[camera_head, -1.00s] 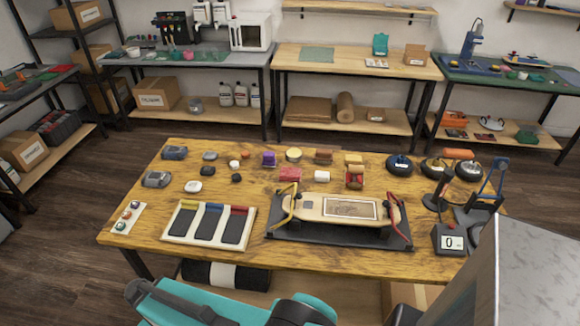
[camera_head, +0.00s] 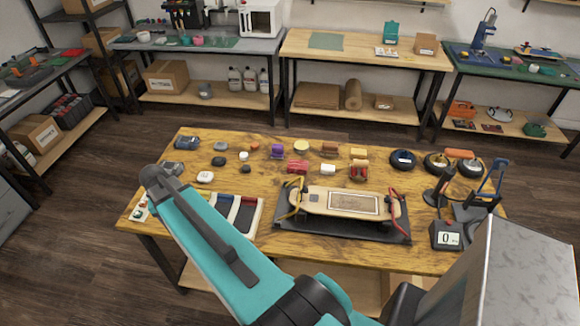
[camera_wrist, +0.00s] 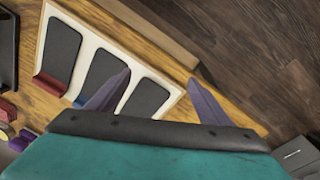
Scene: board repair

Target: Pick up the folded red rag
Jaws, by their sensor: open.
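The folded red rag looks to be the flat red bundle (camera_head: 298,167) in the middle of the wooden table, behind the skateboard, in the head view. A red thing cut off at the left edge of the wrist view (camera_wrist: 6,109) may be the same rag; I cannot tell. My gripper (camera_wrist: 158,88) is open and empty in the wrist view, over the white tray (camera_wrist: 103,38) with dark pads and apart from the red bundle. In the head view my arm hides part of the tray, and my fingers cannot be made out.
The skateboard (camera_head: 325,200) lies on a dark stand with red and yellow clamps right of the tray.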

